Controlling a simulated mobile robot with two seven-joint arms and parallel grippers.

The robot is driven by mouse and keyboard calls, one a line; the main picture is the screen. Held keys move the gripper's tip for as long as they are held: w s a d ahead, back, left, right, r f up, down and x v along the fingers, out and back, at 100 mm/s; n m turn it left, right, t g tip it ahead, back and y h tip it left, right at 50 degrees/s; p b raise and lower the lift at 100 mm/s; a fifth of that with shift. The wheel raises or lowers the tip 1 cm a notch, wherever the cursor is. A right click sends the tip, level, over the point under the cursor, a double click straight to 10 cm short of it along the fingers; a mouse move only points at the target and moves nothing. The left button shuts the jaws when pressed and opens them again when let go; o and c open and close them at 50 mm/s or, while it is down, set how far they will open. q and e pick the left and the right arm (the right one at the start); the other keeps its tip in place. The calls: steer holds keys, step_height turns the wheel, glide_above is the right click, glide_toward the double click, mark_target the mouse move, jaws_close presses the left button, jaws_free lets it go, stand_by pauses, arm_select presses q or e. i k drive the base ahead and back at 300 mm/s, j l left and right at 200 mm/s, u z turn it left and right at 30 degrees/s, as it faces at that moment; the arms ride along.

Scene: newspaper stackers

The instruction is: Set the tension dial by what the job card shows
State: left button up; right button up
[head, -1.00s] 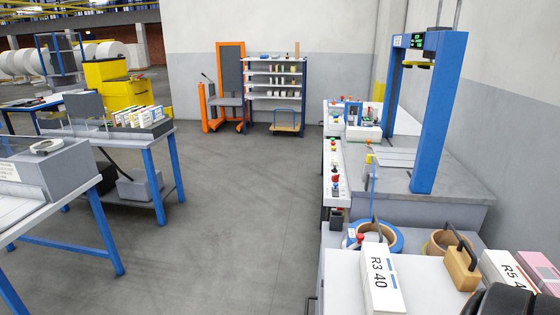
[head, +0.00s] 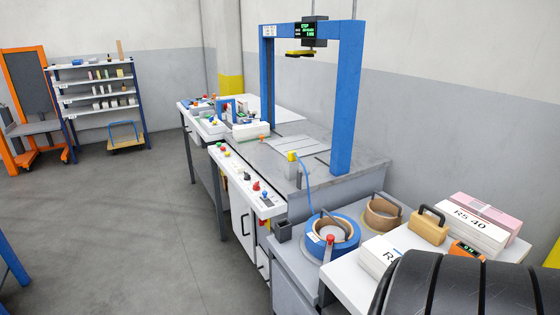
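A blue arch machine (head: 343,110) stands on a grey worktop, with a small dark display (head: 311,31) showing green text at its top. A white control panel (head: 240,176) runs along its front edge, with several coloured buttons and knobs. Which of these is the tension dial is too small to tell. I cannot pick out a job card. White bundles marked "R5 40" (head: 474,227) and, partly hidden, "R..." (head: 382,258) sit on the near white surface. Neither gripper is in view.
A blue strap roll (head: 333,233) and a brown roll (head: 383,213) lie between the machine and the near surface. A wooden block with a handle (head: 428,231) stands beside the bundles. My dark arm part covers the lower right.

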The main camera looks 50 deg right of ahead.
mark_target(247, 177)
steer(key=i+l+z, duration=0.15)
steer(key=i+z, duration=0.25)
steer(key=i+l+z, duration=0.1)
steer(key=i+z, duration=0.65)
steer(key=i+j+z, duration=0.15)
steer(key=z, duration=0.25)
steer(key=i+z, duration=0.25)
steer(key=i, duration=0.2)
